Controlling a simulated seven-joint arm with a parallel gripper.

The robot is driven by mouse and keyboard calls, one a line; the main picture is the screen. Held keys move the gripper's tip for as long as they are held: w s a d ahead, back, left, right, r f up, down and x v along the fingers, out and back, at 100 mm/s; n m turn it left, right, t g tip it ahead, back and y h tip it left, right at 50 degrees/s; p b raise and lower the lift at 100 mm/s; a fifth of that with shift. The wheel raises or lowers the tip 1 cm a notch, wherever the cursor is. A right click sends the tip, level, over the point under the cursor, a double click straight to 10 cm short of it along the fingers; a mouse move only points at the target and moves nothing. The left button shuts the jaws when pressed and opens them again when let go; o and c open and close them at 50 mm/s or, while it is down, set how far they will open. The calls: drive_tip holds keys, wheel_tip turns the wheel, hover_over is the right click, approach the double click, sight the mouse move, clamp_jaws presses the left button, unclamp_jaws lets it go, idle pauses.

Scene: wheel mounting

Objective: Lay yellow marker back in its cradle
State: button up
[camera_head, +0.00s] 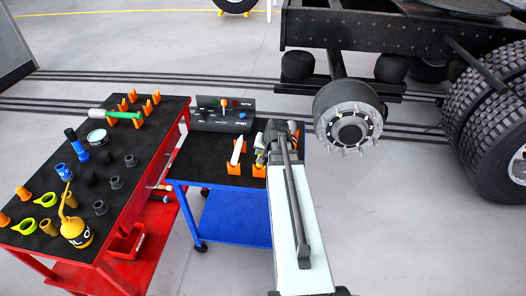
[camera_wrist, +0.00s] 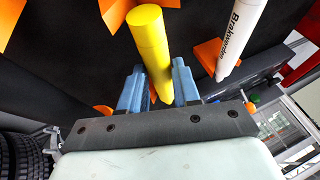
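The yellow marker (camera_wrist: 150,45) sits between the two blue fingers of my gripper (camera_wrist: 158,88) in the wrist view. It fills the gap, and the fingers look closed on its sides. In the head view my gripper (camera_head: 262,150) is over the right part of the blue cart, and only a bit of yellow shows there. Orange cradle pieces (camera_head: 259,171) stand under and beside the gripper. One orange piece (camera_wrist: 113,12) shows left of the marker in the wrist view. I cannot tell whether the marker touches its cradle.
A white marker (camera_head: 238,152) rests in orange cradle pieces just left of my gripper. A control box (camera_head: 222,115) stands at the cart's (camera_head: 195,160) back. The red cart (camera_head: 60,250) with tools is left; the wheel hub (camera_head: 348,128) is right.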

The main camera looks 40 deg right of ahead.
drive_tip(key=o, duration=0.4)
drive_tip(key=v, duration=1.4)
drive_tip(key=shift+a+f, duration=0.1)
idle(0.5)
